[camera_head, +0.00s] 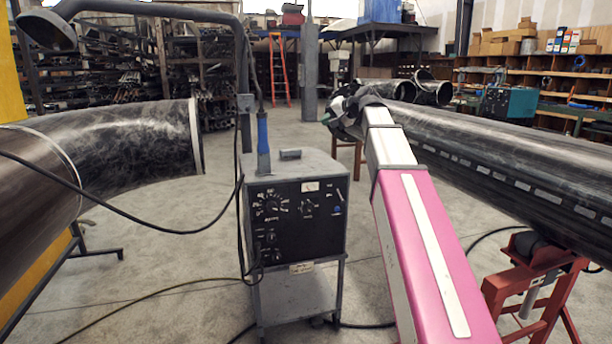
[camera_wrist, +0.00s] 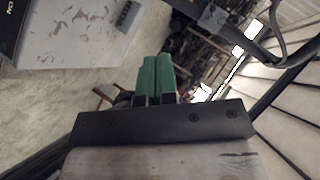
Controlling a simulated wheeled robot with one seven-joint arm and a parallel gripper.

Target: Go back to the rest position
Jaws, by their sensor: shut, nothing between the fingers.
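My gripper shows in the wrist view (camera_wrist: 157,78) with its two green fingers side by side and touching, nothing between them. In the head view my pink and white arm reaches forward from the lower right. My gripper (camera_head: 328,119) is small and partly hidden at the arm's far end, near the left end of the long dark pipe (camera_head: 500,165). I cannot tell from this view whether it touches the pipe.
A grey welding machine (camera_head: 298,215) on a cart stands just left of my arm. A dark elbow pipe (camera_head: 130,150) is at the left. A red stand (camera_head: 530,285) supports the long pipe at right. Cables (camera_head: 150,290) cross the floor. Open floor lies behind the machine.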

